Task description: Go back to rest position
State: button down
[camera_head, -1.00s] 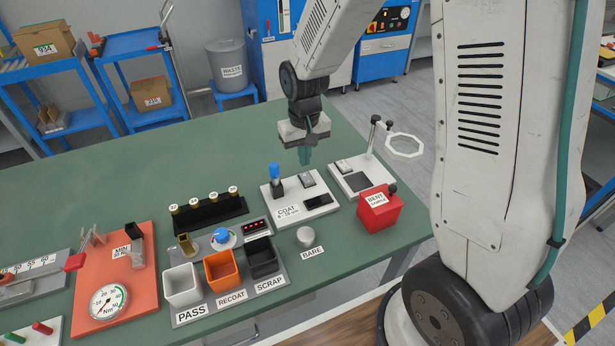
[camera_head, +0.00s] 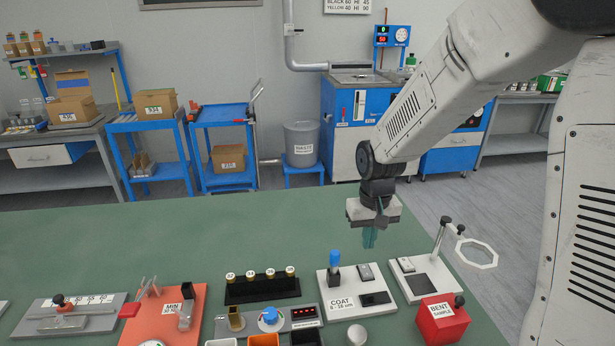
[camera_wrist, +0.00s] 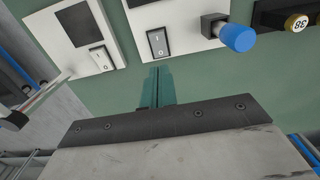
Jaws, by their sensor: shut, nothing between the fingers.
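My gripper (camera_head: 370,237) hangs above the green bench (camera_head: 240,226), behind the white coat gauge plate (camera_head: 341,308) in the head view. Its teal fingers point down and are together, with nothing between them. In the wrist view the shut fingers (camera_wrist: 157,88) show over the green bench top, close to the coat gauge plate (camera_wrist: 171,15) with its rocker switch and blue-capped probe (camera_wrist: 238,37). I cannot see any contact with the plate.
A red bent-sample box (camera_head: 442,318) and a stand with a white ring (camera_head: 477,252) are at the right. A rack of several numbered cylinders (camera_head: 262,288) stands left of the coat gauge. The bench's back left is clear. Blue carts stand behind.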

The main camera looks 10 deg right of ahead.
jog(key=s+d+r, duration=0.1)
jog(key=s+r, duration=0.7)
jog(key=s, duration=0.5)
jog(key=s+d+r+t, duration=0.1)
jog(key=s+d+r, duration=0.1)
jog(key=s+r, duration=0.7)
jog(key=shift+s+d+r, duration=0.15)
jog(key=shift+s+r, duration=0.15)
jog(key=shift+s, duration=1.6)
